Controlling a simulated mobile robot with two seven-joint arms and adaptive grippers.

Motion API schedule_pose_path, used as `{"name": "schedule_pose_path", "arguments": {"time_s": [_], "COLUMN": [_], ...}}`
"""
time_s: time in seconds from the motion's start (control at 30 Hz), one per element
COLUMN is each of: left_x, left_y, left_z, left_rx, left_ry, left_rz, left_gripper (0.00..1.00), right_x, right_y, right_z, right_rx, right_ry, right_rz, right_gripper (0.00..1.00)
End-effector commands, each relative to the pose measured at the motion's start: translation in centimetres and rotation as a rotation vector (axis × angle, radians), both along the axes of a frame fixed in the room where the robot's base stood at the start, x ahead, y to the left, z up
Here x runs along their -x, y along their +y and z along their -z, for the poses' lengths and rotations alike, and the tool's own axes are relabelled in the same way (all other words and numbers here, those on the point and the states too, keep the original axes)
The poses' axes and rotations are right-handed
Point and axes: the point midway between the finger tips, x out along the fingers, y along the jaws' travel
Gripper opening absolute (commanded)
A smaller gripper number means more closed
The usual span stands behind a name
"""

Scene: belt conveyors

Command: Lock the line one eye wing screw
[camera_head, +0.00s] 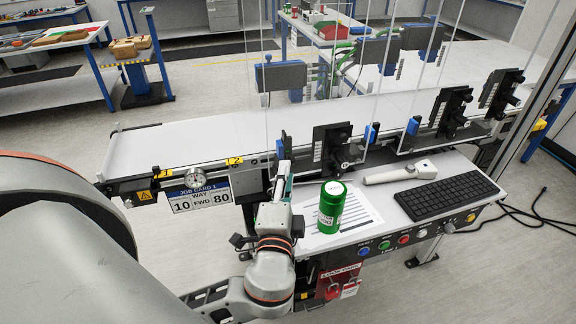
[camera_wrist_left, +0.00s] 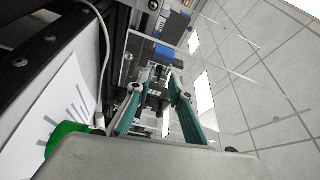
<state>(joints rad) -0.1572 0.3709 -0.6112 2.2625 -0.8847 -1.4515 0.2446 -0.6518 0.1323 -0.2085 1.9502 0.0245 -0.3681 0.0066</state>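My left gripper (camera_head: 283,168) is at the near side of the line one conveyor (camera_head: 200,140), just below a small blue sensor eye (camera_head: 283,145) on the belt's edge. In the left wrist view its two teal fingers (camera_wrist_left: 157,82) stand apart. A dark bracket with small fittings (camera_wrist_left: 156,102) shows between and beyond them. I cannot make out the wing screw itself, or whether a finger touches it. A blue part (camera_wrist_left: 165,53) shows just past the fingertips. My right gripper is not in view.
A green canister (camera_head: 331,207) stands on a printed sheet (camera_head: 352,222) right of my gripper. A white handheld device (camera_head: 400,173) and a black keyboard (camera_head: 447,197) lie farther right. Black bracketed units (camera_head: 331,148) line the belt edge. Red lockout tags hang below.

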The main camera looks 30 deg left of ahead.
Motion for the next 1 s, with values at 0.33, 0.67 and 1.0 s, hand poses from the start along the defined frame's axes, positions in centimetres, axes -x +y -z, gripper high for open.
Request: {"name": "schedule_pose_path", "arguments": {"time_s": [0.33,0.67,1.0], "left_x": [-2.2,-2.2,-2.2], "left_y": [1.2,1.2,1.1], "left_z": [-0.2,-0.1,-0.2], "left_rx": [0.000,0.000,-0.012], "left_ry": [0.000,0.000,0.015], "left_rz": [0.000,0.000,0.000], "left_gripper": [0.21,0.00,0.00], "right_x": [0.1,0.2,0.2], "right_y": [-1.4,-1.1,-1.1], "right_z": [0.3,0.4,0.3], "right_rx": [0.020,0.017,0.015], "right_ry": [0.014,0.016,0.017], "right_rz": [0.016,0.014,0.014], "right_gripper": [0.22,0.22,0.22]}}
